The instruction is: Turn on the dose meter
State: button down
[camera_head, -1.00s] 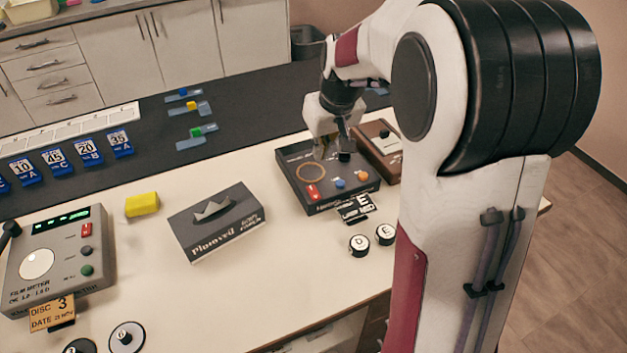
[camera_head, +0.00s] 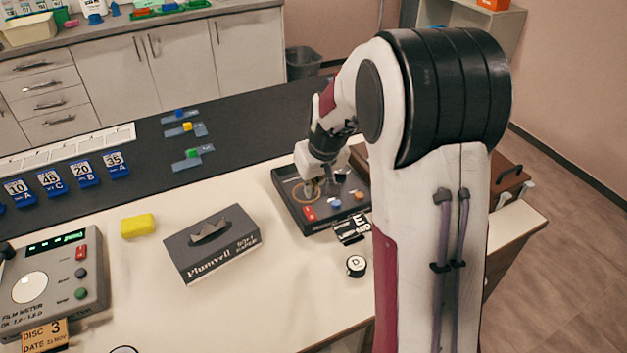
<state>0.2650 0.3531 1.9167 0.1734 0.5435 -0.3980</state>
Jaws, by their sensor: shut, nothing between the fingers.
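A dark box-shaped meter (camera_head: 285,195) lies on the white worktop, just left of my arm. Its top has a thin orange ring, a red switch (camera_head: 309,213), a blue knob (camera_head: 334,205), an orange knob (camera_head: 359,195) and a black knob at the back. Its front label is too small to read, so I cannot tell for sure that it is the dose meter. My gripper (camera_head: 318,190) is shut and empty, pointing down over the ring, behind the red switch. I cannot tell whether it touches the panel. A grey film meter (camera_head: 62,265) with a lit green display stands far left.
A dark Plumvell box (camera_head: 212,245) and a yellow block (camera_head: 138,225) lie left of the dark meter. A disc marked D (camera_head: 356,266) and a black-and-white tag (camera_head: 351,229) lie in front. Blue numbered stands (camera_head: 84,174) line the dark strip behind.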

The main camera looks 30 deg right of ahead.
aim_at(310, 213)
jog(key=shift+s+x, duration=0.2)
jog(key=shift+x, duration=1.35)
jog(key=shift+s+x, duration=0.2)
jog(key=shift+x, duration=1.35)
jog(key=shift+f, duration=0.15)
jog(key=shift+w+f, duration=0.1)
jog(key=shift+w+f+g, duration=0.15)
jog(key=shift+f+g, duration=0.1)
jog(key=shift+g, duration=0.35)
jog(key=shift+s, duration=0.85)
jog(key=shift+r, duration=0.25)
